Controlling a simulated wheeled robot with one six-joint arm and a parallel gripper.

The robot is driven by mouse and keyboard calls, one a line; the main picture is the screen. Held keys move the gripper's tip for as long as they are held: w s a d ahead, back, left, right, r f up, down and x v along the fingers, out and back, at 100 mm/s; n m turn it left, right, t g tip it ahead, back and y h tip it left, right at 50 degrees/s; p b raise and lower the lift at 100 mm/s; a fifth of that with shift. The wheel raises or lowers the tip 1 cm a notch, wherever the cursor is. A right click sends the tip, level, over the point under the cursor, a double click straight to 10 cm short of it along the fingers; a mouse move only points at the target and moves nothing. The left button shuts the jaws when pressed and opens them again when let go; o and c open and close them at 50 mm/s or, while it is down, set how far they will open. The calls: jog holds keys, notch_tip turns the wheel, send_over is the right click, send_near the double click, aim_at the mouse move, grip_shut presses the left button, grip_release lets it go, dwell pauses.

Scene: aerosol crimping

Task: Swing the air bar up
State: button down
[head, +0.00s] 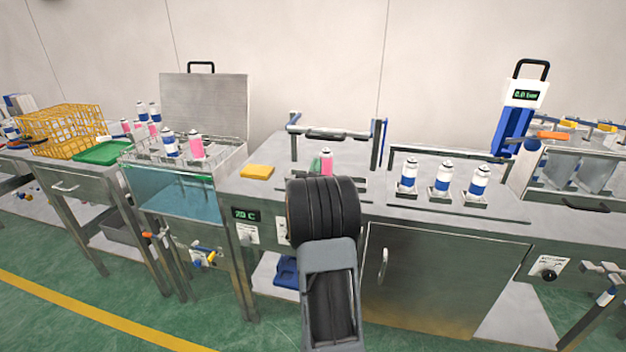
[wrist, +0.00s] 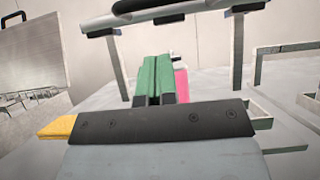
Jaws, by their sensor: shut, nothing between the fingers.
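The air bar (head: 336,131) is a grey horizontal bar with a black handle (head: 327,136), spanning two upright posts above the steel bench. In the wrist view the air bar (wrist: 190,13) crosses the top, with its black handle (wrist: 150,5) cut by the frame edge. My gripper (wrist: 157,60) has green fingers, which are together and empty. It is below the bar in the picture and apart from it. A pink can (wrist: 182,84) stands just right of and beyond the fingers. In the head view my arm hides most of the gripper; the pink can (head: 326,161) shows above it.
A yellow block (head: 257,171) lies left on the bench. Right are several white-and-blue cans (head: 442,180) in holders under a low rail. A water bath (head: 172,195) with a raised lid (head: 205,100) is left. A blue gauge stand (head: 514,125) is far right.

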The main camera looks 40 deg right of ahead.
jog(key=shift+w+d+r+p, duration=0.15)
jog(key=shift+d+r, duration=0.1)
jog(key=shift+r, duration=0.5)
jog(key=shift+w+d+r+p, duration=0.15)
jog(key=shift+d+r, duration=0.1)
jog(key=shift+r, duration=0.55)
jog(key=shift+w+d+r+p, duration=0.15)
jog(key=shift+d+r, duration=0.1)
jog(key=shift+r, duration=0.5)
